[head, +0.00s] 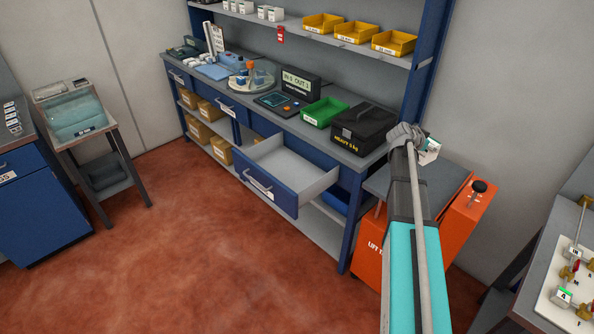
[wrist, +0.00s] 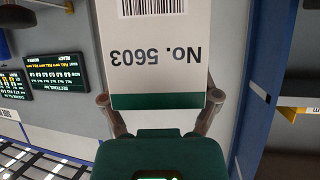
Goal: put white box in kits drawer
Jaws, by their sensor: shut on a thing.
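My gripper (wrist: 160,113) is shut on a white box (wrist: 162,35), which has a barcode, the text "No. 5603" and a green band. The box's near face fills the upper middle of the wrist view. In the head view the white box (head: 429,151) shows small at the end of my arm, to the right of the black case. An open drawer (head: 272,184) with a blue front and grey inside is pulled out of the workbench, left of my gripper. Its visible floor looks empty. Its label is too small to read.
A black case marked heavy (head: 364,128) and a green bin (head: 324,112) stand on the workbench (head: 300,128). An orange lift table (head: 463,222) stands at the bench's right end. Yellow bins (head: 394,42) line the shelf above. The red floor before the drawer is clear.

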